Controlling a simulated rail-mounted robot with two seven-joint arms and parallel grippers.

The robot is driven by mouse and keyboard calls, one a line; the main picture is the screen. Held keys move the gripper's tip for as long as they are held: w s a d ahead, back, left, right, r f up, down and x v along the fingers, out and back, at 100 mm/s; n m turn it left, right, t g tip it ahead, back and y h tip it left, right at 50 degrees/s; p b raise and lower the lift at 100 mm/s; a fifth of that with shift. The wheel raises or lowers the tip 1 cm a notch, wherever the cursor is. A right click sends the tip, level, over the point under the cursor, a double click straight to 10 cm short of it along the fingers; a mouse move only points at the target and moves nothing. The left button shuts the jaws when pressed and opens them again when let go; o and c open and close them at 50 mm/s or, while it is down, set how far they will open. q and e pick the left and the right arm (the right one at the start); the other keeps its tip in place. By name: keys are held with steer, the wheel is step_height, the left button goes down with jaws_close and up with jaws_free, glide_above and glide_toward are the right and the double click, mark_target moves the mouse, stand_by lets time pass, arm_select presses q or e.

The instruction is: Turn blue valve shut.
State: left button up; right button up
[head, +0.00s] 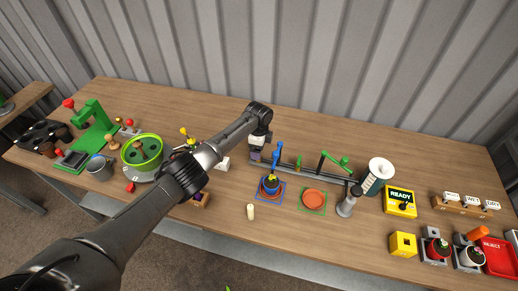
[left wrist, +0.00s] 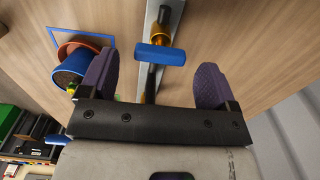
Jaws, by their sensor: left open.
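The blue valve handle (head: 277,150) stands on a grey pipe rail (head: 312,171) in the middle of the table. It also shows in the left wrist view as a blue bar (left wrist: 161,54). My left gripper (head: 257,155) is just left of the handle in the head view. In the left wrist view its purple-padded fingers (left wrist: 154,68) are spread wide, with the blue bar in the gap between them, clear of both pads. The gripper is empty. My right gripper is not in view.
A blue pot with a yellow bloom (head: 270,185) stands in front of the blue valve. A green valve handle (head: 336,162) is farther right on the rail, near an orange saucer (head: 313,199). A yellow READY box (head: 400,200) stands right. A candle-like peg (head: 250,212) stands nearer the front.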

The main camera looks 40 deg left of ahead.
arm_select(q)
step_height(320, 180, up, 12)
steer(key=p, duration=0.1)
steer(key=shift+p, duration=0.4)
stand_by(0.5)
